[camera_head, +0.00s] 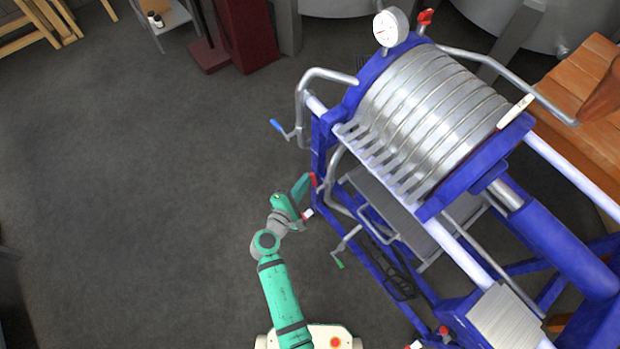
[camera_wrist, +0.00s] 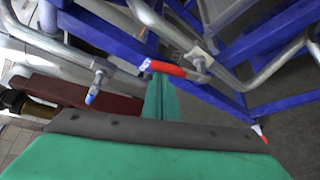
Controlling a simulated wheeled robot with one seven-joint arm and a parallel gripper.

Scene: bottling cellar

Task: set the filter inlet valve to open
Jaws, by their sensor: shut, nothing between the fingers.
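The blue-framed plate filter (camera_head: 430,120) stands at the right in the head view. Which of its levers is the filter inlet valve, I cannot tell; no label is readable. A red lever (camera_head: 313,180) is on a pipe at its left side; it also shows in the wrist view (camera_wrist: 165,68), lying across the tip of my gripper. My green gripper (camera_head: 305,190) is shut and empty, right beside this red lever; whether they touch is unclear. A blue lever (camera_head: 278,126) hangs farther up on the bent inlet-side pipe, and in the wrist view (camera_wrist: 92,97) at left.
A green-handled lever (camera_head: 339,263) sits lower on the frame. Another red handle (camera_head: 425,17) is on top near the gauge (camera_head: 390,27). Bent pipes and blue frame bars crowd my gripper's right. The dark floor (camera_head: 130,190) at left is clear.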

